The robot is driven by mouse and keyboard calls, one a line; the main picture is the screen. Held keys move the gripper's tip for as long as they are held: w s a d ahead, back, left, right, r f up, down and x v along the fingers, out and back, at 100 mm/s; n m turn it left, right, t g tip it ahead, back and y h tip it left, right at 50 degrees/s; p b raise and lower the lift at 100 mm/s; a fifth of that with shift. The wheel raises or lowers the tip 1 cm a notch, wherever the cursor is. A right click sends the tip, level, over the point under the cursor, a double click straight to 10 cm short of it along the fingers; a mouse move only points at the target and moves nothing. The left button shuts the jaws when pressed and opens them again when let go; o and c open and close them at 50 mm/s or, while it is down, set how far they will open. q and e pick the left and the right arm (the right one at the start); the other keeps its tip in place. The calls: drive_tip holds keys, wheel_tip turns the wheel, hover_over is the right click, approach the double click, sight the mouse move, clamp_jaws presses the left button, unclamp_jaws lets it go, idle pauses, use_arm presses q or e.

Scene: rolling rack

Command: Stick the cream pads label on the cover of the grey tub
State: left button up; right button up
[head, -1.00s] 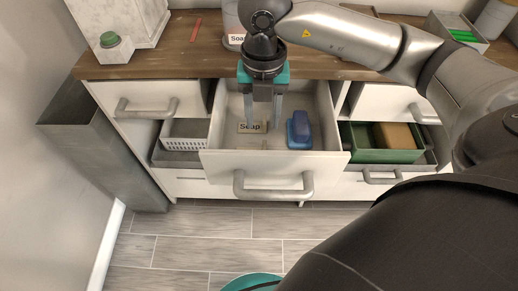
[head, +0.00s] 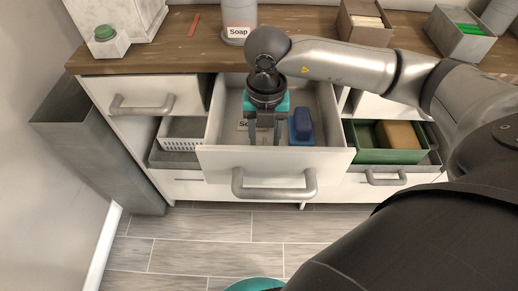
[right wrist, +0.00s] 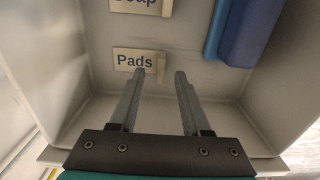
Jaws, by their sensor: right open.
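The cream Pads label (right wrist: 138,60) lies on the floor of the open drawer (head: 220,162), with a small raised tab at its right end. My right gripper (head: 264,142) is open and reaches down into the drawer. In the right wrist view its fingertips (right wrist: 160,72) are just below the tab, one to each side; I cannot tell whether they touch it. In the head view, I cannot make out the Pads label by the gripper. I cannot tell which container is the grey tub; several greyish ones stand on the counter. My left gripper is not in view.
A cream Soap label (head: 241,126) and a blue block-like object (head: 301,127) also lie in the drawer. On the counter stand a Soap-labelled canister (head: 238,15), a box with cream contents (head: 364,34) and a grey box with green contents (head: 458,43).

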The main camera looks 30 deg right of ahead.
drive_tip(key=shift+f+b, duration=0.35)
drive_tip(key=shift+f, duration=0.95)
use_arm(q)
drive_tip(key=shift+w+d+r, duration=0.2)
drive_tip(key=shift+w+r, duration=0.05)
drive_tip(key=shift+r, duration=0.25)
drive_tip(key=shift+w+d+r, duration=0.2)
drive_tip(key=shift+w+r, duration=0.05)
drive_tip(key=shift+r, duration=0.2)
use_arm(e)
clamp_jaws()
